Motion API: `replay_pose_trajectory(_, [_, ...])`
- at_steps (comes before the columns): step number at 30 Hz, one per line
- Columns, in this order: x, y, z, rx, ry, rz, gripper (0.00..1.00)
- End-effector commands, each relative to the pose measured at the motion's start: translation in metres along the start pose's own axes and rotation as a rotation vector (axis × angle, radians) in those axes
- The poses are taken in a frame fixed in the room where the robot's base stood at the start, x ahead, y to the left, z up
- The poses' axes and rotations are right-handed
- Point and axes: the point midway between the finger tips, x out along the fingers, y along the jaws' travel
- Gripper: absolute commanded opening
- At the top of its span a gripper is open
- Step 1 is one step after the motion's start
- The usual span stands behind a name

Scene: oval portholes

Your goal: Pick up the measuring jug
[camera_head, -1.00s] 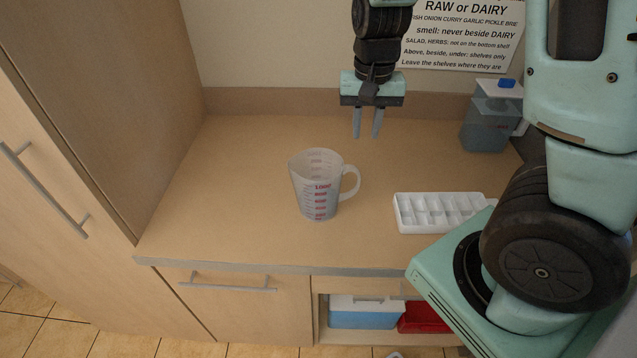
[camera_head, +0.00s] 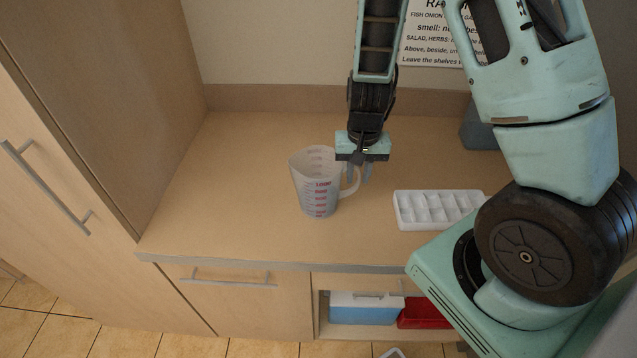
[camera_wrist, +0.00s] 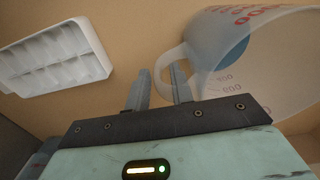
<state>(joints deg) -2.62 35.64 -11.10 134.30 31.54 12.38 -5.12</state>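The measuring jug (camera_head: 316,185) stands upright on the counter, translucent with red markings, its handle on the right side. In the wrist view the jug (camera_wrist: 265,75) is at the upper right, its handle reaching toward my fingers. My gripper (camera_head: 359,174) is at the handle, pointing down, and partly covers it in the head view. In the wrist view my gripper (camera_wrist: 158,85) has its two fingers apart, with the handle's lower part close to the right finger. Nothing is visibly held.
A white ice cube tray (camera_head: 438,209) lies right of the jug, also seen in the wrist view (camera_wrist: 55,58). A grey container (camera_head: 478,132) at the back right is partly hidden by my arm. The counter (camera_head: 225,190) left of the jug is clear.

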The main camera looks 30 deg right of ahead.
Motion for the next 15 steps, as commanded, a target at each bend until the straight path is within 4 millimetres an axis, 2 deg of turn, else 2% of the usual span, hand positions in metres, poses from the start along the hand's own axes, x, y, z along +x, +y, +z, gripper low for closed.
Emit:
replay_pose_trajectory(8, [0.0031, -0.0002, -0.0001, -0.001, 0.000, 0.000, 0.23])
replay_pose_trajectory(10, [0.0030, -0.0002, -0.0001, -0.001, 0.000, 0.000, 0.04])
replay_pose_trajectory(11, [0.0030, -0.0003, -0.0001, -0.001, 0.000, 0.000, 0.00])
replay_pose_trajectory(15, [0.0026, -0.0004, -0.0003, -0.001, 0.001, -0.001, 0.00])
